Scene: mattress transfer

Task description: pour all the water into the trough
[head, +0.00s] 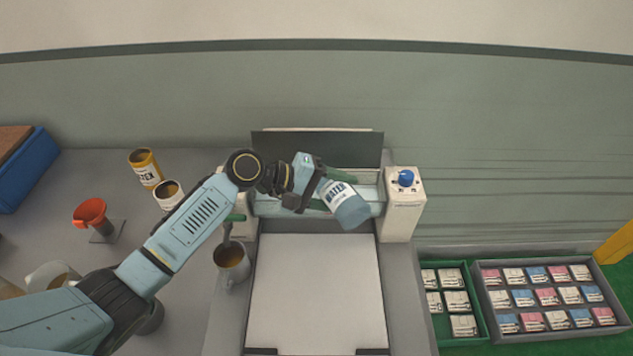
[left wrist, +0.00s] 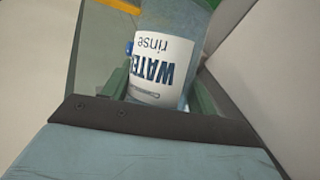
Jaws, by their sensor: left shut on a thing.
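My left gripper (head: 318,189) is shut on a blue water bottle (head: 352,212) with a white "WATER rinse" label. The bottle is tilted on its side over the machine, its base toward the lower right. In the left wrist view the bottle's label (left wrist: 162,62) shows upside down between the green fingers. The trough (head: 263,206) lies between two white end blocks, below a dark upright panel. The arm and bottle hide part of the trough. I cannot see a stream of water. My right gripper is not in view.
A white flat bed (head: 316,290) lies in front of the trough. A mug (head: 232,262) with brown liquid stands left of it. Trays of packets (head: 543,296) lie at right. A blue knob (head: 405,177) tops the right block.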

